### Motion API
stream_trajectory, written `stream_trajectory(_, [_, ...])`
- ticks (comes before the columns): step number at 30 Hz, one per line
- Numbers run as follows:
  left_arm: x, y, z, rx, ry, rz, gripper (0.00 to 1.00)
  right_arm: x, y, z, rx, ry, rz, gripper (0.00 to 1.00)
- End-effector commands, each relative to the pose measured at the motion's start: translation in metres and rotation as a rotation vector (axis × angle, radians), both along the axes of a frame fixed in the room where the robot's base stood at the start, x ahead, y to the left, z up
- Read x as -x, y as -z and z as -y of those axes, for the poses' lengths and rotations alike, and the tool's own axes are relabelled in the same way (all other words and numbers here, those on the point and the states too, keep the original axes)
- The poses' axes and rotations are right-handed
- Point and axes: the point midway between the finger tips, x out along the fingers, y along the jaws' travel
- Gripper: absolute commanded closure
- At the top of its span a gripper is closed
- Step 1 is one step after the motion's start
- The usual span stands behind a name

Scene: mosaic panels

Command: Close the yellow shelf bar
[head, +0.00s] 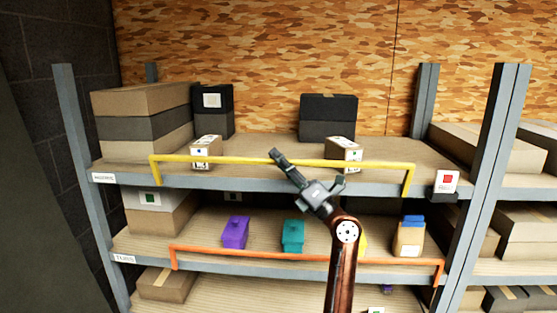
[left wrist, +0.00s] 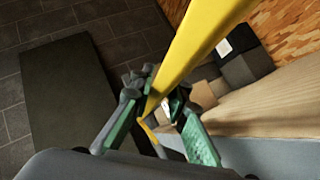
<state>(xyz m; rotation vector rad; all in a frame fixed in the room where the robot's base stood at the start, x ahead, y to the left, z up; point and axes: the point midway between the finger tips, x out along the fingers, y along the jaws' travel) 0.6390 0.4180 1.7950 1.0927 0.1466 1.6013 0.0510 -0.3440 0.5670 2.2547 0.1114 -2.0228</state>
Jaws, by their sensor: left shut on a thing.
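The yellow shelf bar (head: 230,159) runs across the front of the upper shelf (head: 270,142). Both its ends bend down to the shelf's grey front edge. My left gripper (head: 279,158) meets the bar near its middle, its arm coming up from below. In the left wrist view the yellow bar (left wrist: 208,38) passes between the fingers of my left gripper (left wrist: 160,112), which is shut on it. The exact contact is partly hidden by the fingers. My right gripper is in neither view.
Small cartons (head: 206,150) stand behind the bar, with black boxes (head: 328,117) farther back. An orange bar (head: 300,256) fronts the lower shelf, which holds a purple bin (head: 235,232) and a teal bin (head: 292,235). A grey upright (head: 488,150) stands at right.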

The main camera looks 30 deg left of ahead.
Motion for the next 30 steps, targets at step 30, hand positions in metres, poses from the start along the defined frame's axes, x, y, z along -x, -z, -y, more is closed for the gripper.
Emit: stream_trajectory(30, [-0.0020,0.0055,-0.0027,0.006,0.000,-0.006,0.71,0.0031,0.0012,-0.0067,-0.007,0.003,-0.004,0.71])
